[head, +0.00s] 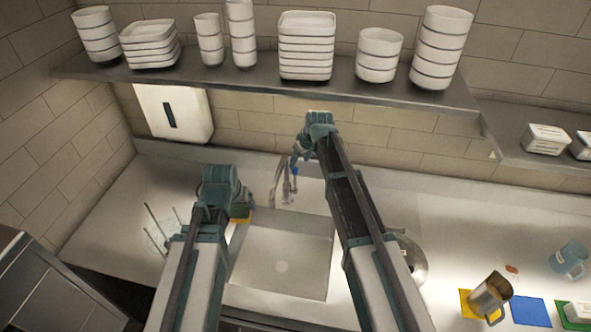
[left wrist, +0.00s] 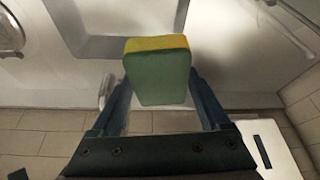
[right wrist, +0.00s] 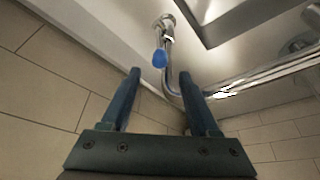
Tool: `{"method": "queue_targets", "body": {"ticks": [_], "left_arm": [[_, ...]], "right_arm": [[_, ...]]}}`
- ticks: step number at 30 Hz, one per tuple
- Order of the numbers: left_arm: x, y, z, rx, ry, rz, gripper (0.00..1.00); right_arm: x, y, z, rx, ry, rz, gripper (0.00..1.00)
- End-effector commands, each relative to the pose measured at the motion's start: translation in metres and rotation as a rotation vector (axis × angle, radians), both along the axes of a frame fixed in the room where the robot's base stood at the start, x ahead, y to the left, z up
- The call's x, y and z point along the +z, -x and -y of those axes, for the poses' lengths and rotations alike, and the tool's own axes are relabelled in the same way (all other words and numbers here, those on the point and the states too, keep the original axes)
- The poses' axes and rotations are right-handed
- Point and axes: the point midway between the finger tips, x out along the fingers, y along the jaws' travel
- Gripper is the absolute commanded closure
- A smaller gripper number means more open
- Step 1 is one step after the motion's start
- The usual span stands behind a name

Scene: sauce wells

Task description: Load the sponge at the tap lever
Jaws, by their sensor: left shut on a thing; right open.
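My left gripper (left wrist: 160,95) is shut on a green and yellow sponge (left wrist: 158,72). In the head view the sponge (head: 240,214) shows at the left edge of the sink, partly hidden by my gripper (head: 232,205). My right gripper (right wrist: 158,80) is open and empty. In the right wrist view the tap (right wrist: 168,48) with a blue lever tip (right wrist: 159,59) appears beyond and between its fingers, apart from them. In the head view the tap (head: 286,188) stands at the sink's back edge, and my right gripper (head: 298,150) is above and behind it.
The sink basin (head: 280,262) is empty. A shelf (head: 250,82) of stacked white dishes hangs above. A towel dispenser (head: 175,112) is on the wall. On the right counter are a metal jug (head: 488,298), a blue mat (head: 531,312) and a blue mug (head: 568,260).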

Motion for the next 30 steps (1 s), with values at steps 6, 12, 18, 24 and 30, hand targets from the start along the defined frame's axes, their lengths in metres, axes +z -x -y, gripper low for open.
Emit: {"method": "queue_targets", "body": {"ticks": [6, 12, 18, 24, 30], "left_arm": [[-0.027, 0.0, 0.0, 0.0, 0.0, 0.0, 0.65], [-0.052, 0.0, 0.0, 0.0, 0.0, 0.0, 0.65], [-0.063, 0.0, 0.0, 0.0, 0.0, 0.0, 0.65], [-0.062, 0.0, 0.0, 0.0, 0.0, 0.0, 0.65], [-0.062, 0.0, 0.0, 0.0, 0.0, 0.0, 0.65]], "right_arm": [[-0.027, -0.008, -0.005, 0.001, 0.0, 0.0, 0.39], [-0.052, -0.017, -0.011, 0.001, 0.001, -0.001, 0.39], [-0.063, -0.021, -0.014, 0.0, 0.001, -0.001, 0.39], [-0.062, -0.021, -0.014, 0.0, 0.001, -0.001, 0.39], [-0.062, -0.021, -0.014, 0.0, 0.001, -0.001, 0.62]]}}
